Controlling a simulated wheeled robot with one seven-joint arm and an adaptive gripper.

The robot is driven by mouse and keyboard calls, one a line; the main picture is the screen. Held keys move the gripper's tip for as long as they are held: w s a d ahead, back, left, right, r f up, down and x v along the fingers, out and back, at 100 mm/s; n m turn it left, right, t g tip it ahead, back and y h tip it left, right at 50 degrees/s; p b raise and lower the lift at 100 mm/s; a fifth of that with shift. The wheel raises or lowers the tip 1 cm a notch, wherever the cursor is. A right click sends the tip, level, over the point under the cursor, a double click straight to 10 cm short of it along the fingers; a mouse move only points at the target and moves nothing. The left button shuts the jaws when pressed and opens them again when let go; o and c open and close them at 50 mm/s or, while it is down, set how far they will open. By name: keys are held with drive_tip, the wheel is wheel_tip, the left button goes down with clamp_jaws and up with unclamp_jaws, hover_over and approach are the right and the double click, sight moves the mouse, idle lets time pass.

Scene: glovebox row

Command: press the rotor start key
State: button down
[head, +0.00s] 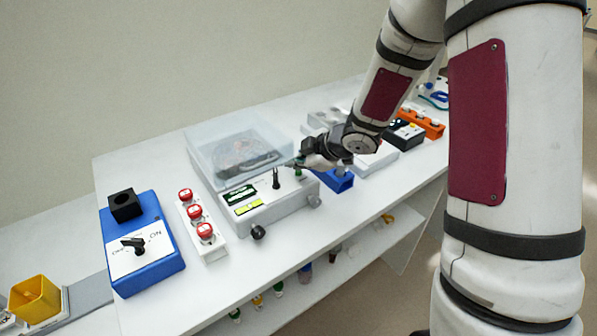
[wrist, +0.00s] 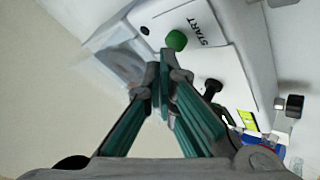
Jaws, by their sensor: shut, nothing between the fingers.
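The rotor start key is a round green button (wrist: 176,40) beside the printed word START on the white front panel in the wrist view. In the head view it shows as a small green spot (head: 298,173) just below my gripper (head: 292,164). The key belongs to a white machine (head: 277,208) with a clear box (head: 200,150) over a dark round part. My gripper (wrist: 163,62) is shut and empty. Its fingertips appear close to the green key in the wrist view; I cannot tell whether they touch it.
A black lever (head: 276,179), displays (head: 240,196) and side knobs (head: 258,232) are on the machine. A white strip with red buttons (head: 195,212) and a blue switch box (head: 148,262) stand left. A blue block (head: 336,181) stands right. The front bench edge is mostly clear.

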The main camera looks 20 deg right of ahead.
sight(297, 173)
drive_tip(key=shift+f, duration=0.4)
idle(0.3)
drive_tip(key=shift+r, duration=0.15)
drive_tip(key=shift+r+p, duration=0.75)
wheel_tip(297, 173, up, 3)
drive_tip(key=p, duration=0.2)
drive_tip(key=shift+s+f+p, duration=0.1)
drive_tip(key=shift+f+p, duration=0.05)
drive_tip(key=shift+p, duration=0.25)
wheel_tip(297, 173, up, 2)
drive_tip(key=shift+r+p, duration=0.15)
drive_tip(key=shift+p, duration=0.95)
